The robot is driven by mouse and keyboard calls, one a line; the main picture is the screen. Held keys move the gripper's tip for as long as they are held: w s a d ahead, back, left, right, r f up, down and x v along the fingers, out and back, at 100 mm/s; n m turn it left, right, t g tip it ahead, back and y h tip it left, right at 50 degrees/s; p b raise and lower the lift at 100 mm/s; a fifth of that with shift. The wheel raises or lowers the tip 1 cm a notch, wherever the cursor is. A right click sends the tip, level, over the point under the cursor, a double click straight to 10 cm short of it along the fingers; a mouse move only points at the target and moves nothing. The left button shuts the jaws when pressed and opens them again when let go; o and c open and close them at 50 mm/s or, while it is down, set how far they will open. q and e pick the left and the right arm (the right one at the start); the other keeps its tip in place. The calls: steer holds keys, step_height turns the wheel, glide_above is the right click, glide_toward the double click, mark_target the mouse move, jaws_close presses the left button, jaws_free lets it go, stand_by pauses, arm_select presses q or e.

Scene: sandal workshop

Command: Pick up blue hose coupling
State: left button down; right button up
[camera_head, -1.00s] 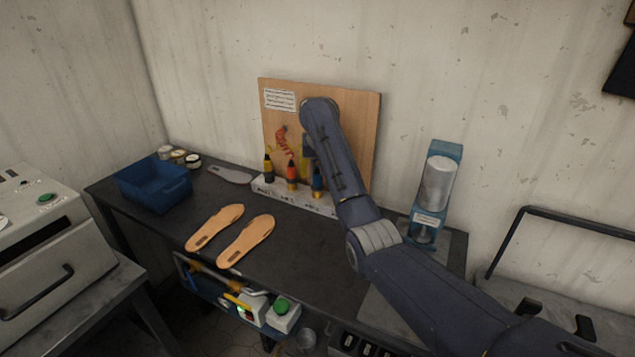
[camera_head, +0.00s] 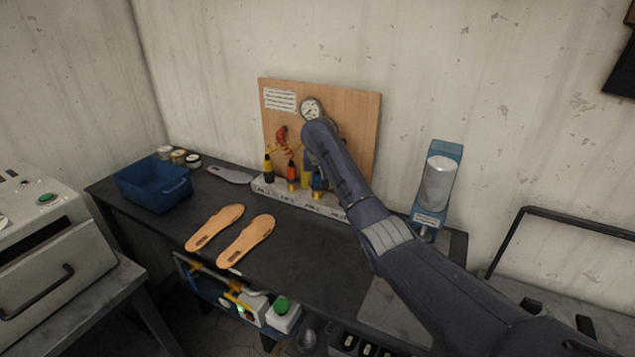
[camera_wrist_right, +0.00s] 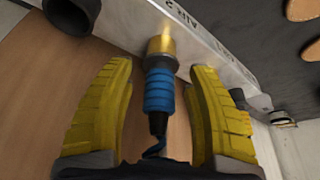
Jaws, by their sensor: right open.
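The blue hose coupling (camera_wrist_right: 159,90) stands on the white labelled manifold block (camera_head: 300,198) at the foot of the wooden board. In the right wrist view its ribbed blue body, brass base and dark hose end lie between the two yellow fingers of my right gripper (camera_wrist_right: 160,110). The fingers are open, with a gap on each side of the coupling. In the head view the blue coupling (camera_head: 317,182) is partly hidden by my right gripper (camera_head: 306,177). My left gripper is not in view.
A red coupling (camera_head: 292,172) and a yellow-and-black coupling (camera_head: 268,166) stand to the left on the same block. A pressure gauge (camera_head: 311,107) is on the board (camera_head: 358,130) above. Two tan insoles (camera_head: 246,240), a blue bin (camera_head: 155,185) and a teal dispenser (camera_head: 436,185) stand on the dark bench.

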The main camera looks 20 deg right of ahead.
steer(key=shift+c, duration=0.2)
jaws_close()
steer(key=shift+r, duration=0.15)
stand_by(0.4)
step_height(320, 180, up, 20)
stand_by(0.7)
